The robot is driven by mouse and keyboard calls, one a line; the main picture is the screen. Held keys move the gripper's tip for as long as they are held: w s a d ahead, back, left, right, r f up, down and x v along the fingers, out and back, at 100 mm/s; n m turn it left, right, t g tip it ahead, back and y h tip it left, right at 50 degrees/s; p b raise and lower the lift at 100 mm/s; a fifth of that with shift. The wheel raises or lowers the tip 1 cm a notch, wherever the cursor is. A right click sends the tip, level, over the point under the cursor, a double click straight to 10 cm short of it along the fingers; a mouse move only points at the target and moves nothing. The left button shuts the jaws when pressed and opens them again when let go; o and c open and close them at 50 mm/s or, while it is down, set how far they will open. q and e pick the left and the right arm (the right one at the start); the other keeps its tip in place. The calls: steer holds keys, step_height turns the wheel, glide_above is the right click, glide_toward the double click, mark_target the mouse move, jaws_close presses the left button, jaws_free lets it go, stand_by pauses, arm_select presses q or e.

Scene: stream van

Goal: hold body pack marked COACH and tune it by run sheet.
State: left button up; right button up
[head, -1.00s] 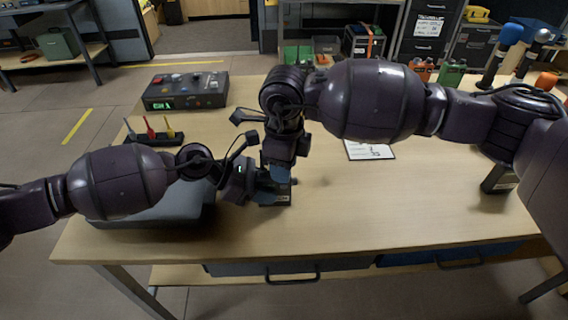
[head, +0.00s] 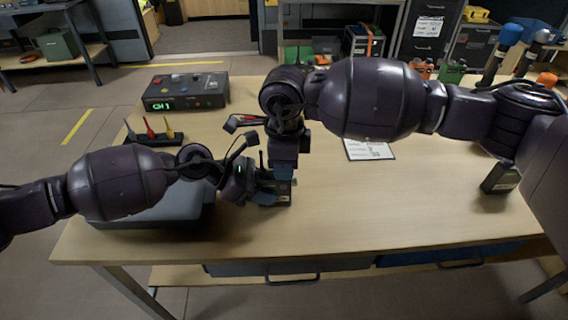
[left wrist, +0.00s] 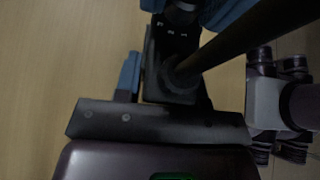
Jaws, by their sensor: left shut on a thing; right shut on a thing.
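A dark body pack (head: 282,197) stands near the table's front left, its label too small to read. My left gripper (head: 264,190) is shut on it from the left. A thin dark antenna shows beside it, and in the left wrist view a dark rod crosses in front of the pack (left wrist: 178,45). My right gripper (head: 283,172) points down from above, its blue fingers shut at the pack's upper part; the exact part gripped is hidden. The run sheet (head: 370,150) lies flat to the right. A control box (head: 186,91) at the back left shows green characters like "CH 1".
A rack (head: 155,138) holds thin coloured tools. A grey case (head: 150,212) lies under my left arm. Another dark pack (head: 500,178) stands at the right. Microphones (head: 508,38) and orange and green items stand at the back right. The table's front middle is clear.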

steer(key=shift+n, duration=1.4)
steer(key=shift+n, duration=1.4)
steer(key=shift+n, duration=1.4)
steer(key=o, duration=0.5)
steer(key=shift+a, duration=0.15)
